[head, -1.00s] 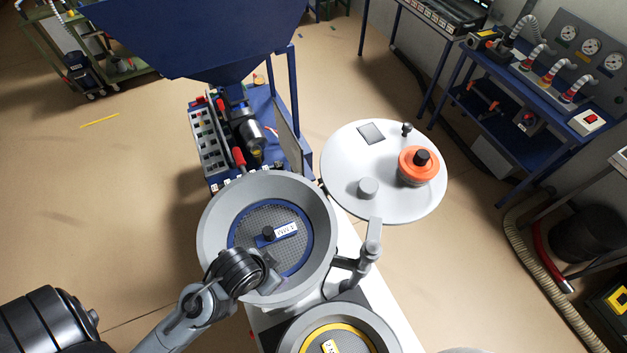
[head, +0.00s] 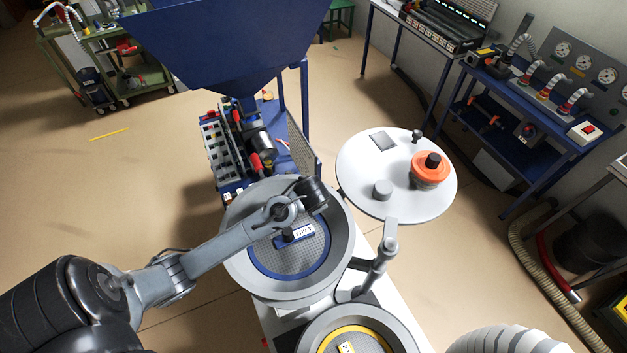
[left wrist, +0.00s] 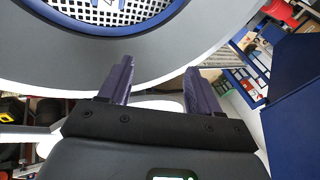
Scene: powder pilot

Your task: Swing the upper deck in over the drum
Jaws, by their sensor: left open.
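The upper deck is the white round plate (head: 365,190) on a grey swing arm (head: 384,262), standing out to the right of the drum. It carries an orange part with a black knob (head: 431,168), a grey cap and a small black-topped post. The drum (head: 238,265) is a grey round tub with a blue-ringed mesh and labelled black knob inside; its rim and mesh also show in the left wrist view (left wrist: 215,30). My left gripper (head: 313,193) is over the drum's far side, apart from the deck. Its two fingers are apart and empty in the left wrist view (left wrist: 155,75). My right gripper is out of view.
A second grey tub with a yellow ring (head: 340,330) stands nearer. The blue hopper (head: 230,40) and a valve block (head: 222,145) stand behind the drum. A blue bench with gauges (head: 540,130) is at the right. Open floor lies left.

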